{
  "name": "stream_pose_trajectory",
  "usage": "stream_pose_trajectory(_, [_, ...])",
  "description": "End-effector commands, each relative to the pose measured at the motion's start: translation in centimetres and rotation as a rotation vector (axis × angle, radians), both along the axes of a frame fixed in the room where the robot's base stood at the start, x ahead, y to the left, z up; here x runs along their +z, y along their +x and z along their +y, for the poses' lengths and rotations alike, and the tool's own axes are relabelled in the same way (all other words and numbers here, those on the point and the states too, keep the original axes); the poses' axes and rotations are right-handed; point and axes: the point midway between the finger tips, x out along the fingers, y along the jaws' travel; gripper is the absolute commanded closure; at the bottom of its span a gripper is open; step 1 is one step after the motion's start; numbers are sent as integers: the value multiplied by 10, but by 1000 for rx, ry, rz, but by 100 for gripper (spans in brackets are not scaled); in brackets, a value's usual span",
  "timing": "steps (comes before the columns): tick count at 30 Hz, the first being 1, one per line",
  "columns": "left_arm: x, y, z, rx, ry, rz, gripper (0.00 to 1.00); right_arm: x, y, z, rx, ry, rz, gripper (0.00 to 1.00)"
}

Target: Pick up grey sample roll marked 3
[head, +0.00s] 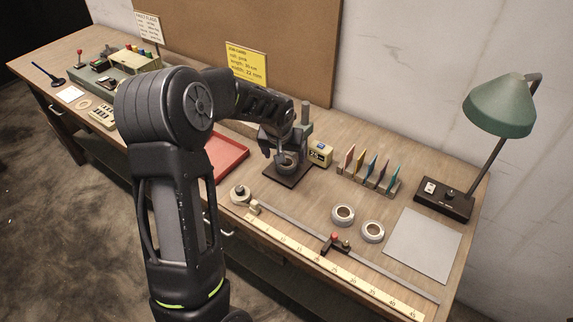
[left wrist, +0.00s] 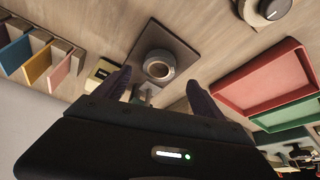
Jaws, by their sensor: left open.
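A grey roll (head: 287,163) sits on a dark square plate (head: 301,174) with a post behind it. In the left wrist view this roll (left wrist: 158,66) lies just beyond my fingertips, roughly between them. My left gripper (head: 283,152) is above the roll and open, with nothing between its fingers (left wrist: 160,86). Two more grey-white rolls, a left one (head: 343,215) and a right one (head: 372,231), lie flat on the bench. I cannot read a number 3 on any roll. My right gripper is not in view.
A yellow display box (head: 320,152) stands right of the plate. Coloured cards (head: 371,170) stand in a rack farther right. A red tray (head: 228,155) is left of the plate. A long ruler (head: 330,265) runs along the front edge. A green lamp (head: 500,105) stands at right.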

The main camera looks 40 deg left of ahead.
Motion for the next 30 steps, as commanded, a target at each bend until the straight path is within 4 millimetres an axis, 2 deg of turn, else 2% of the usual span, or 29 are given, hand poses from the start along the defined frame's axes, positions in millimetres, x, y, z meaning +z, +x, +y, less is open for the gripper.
stream_pose_trajectory(6, [-24, 10, 3, 0, -1, 5, 21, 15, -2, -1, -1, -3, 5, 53])
stream_pose_trajectory(12, [-43, 17, 6, 0, 0, 1, 21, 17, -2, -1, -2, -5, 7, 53])
stream_pose_trajectory(30, [-43, 18, 6, 0, 0, 0, 22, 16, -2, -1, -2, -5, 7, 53])
